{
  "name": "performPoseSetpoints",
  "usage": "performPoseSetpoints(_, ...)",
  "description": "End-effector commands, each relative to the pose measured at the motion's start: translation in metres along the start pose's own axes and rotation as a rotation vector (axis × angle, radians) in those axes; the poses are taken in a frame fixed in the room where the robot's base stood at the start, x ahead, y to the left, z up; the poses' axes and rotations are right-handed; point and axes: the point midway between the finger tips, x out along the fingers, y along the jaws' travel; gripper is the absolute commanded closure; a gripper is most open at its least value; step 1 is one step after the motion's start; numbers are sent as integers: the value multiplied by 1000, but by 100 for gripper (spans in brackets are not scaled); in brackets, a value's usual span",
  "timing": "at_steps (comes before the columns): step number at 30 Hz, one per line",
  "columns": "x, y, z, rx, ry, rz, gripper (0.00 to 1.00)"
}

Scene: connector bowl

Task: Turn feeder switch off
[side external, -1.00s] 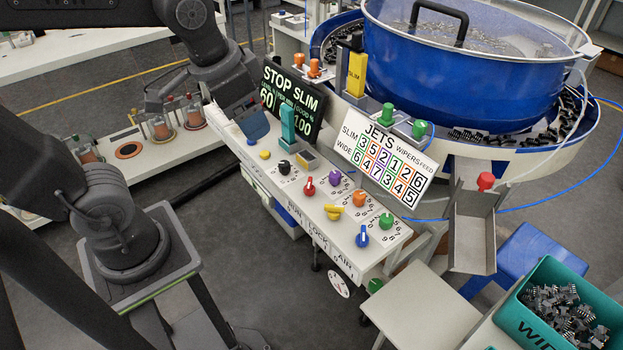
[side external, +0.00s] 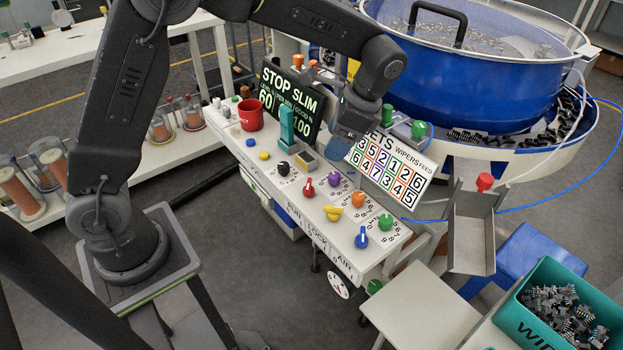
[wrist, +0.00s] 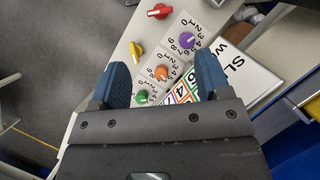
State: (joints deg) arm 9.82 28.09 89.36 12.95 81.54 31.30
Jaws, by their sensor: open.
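The control panel (side external: 310,222) carries several coloured knobs. No label reading "feeder" is legible, so I cannot tell which is the feeder switch. In the side view are a black knob (side external: 284,168), red knob (side external: 309,187), purple knob (side external: 333,179), yellow knob (side external: 333,213), orange knob (side external: 358,199), green knob (side external: 385,222) and blue knob (side external: 361,237). My gripper (side external: 346,143) is open and empty, above the panel in front of the jets sign. In the wrist view the fingers (wrist: 162,64) are wide apart, with the orange knob between them in the picture.
The jets sign (side external: 424,178) stands close behind the gripper, beside the dark stop-slim display (side external: 308,116). A teal post (side external: 287,126) and a red cup (side external: 250,115) stand on the panel's left. The blue bowl (side external: 455,75) is behind. A metal chute (side external: 472,230) is at right.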

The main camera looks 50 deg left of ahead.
Motion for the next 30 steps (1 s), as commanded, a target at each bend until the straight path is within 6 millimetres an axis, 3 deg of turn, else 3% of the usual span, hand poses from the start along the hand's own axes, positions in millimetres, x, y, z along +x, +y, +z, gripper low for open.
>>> performPoseSetpoints(12,82,1,1,-2,-1,3,30)
performPoseSetpoints(18,113,0,1,-2,1,0,30)
performPoseSetpoints(24,127,0,1,-3,4,-1,30)
performPoseSetpoints(30,129,0,1,-3,4,-1,30)
